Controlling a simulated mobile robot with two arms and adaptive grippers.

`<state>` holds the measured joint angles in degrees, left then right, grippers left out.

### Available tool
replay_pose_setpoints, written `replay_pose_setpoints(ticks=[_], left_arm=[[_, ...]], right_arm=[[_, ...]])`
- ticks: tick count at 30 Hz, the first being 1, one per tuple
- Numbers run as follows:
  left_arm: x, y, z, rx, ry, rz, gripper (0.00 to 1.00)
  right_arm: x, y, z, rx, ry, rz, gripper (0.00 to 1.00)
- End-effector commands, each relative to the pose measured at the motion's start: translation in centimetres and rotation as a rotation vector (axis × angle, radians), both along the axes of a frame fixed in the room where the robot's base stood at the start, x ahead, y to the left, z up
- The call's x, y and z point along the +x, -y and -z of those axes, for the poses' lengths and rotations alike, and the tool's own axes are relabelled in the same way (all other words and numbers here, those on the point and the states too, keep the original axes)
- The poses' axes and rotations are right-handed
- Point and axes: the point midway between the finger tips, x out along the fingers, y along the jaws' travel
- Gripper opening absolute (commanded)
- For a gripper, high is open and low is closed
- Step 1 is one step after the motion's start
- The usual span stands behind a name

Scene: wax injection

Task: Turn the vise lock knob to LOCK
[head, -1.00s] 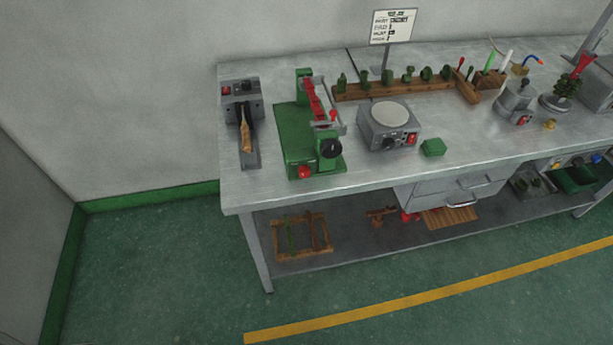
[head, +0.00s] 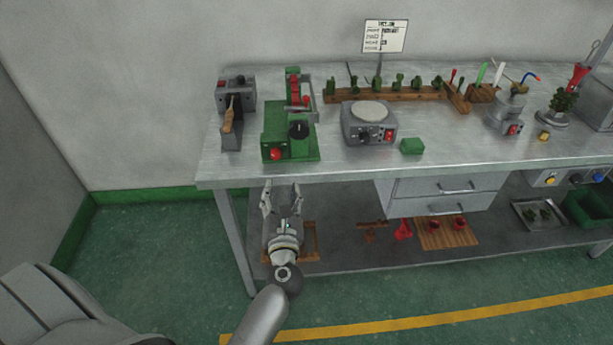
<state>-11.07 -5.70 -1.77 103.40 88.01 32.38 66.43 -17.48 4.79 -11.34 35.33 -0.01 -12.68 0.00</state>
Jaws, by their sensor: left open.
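The green vise-like machine (head: 275,125) stands on the left part of the metal bench. Its front carries a black round knob (head: 298,129) and a red button (head: 275,154). I cannot read any LOCK mark or tell the knob's setting at this size. My left gripper (head: 281,190) is open and empty, its fingers pointing up toward the bench's front edge. In the picture it is just below the green machine and apart from it. My right gripper is not in view.
A grey device with a wooden-handled tool (head: 229,118) stands left of the machine. A grey hotplate-like unit (head: 368,124) and a green block (head: 412,146) are to its right. A wooden rack (head: 390,95) lies behind. The bench's front edge (head: 350,170) lies between gripper and machine.

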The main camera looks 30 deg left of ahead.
Motion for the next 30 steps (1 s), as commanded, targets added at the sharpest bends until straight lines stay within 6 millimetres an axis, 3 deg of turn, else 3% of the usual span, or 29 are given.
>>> replay_pose_setpoints(ticks=[7, 13, 21, 30], left_arm=[[0.4, -1.4, -1.5, -0.118, 0.08, -0.041, 0.47], [3.1, -3.2, -1.7, -0.112, 0.078, -0.039, 0.47], [6.9, -5.9, -1.5, -0.112, 0.075, -0.039, 0.47], [8.6, -7.0, -1.4, -0.113, 0.075, -0.038, 0.47]], right_arm=[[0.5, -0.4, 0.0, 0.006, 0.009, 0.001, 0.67], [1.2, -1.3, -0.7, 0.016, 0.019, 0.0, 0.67], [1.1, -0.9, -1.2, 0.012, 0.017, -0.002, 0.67], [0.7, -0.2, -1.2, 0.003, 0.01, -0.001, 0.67]])
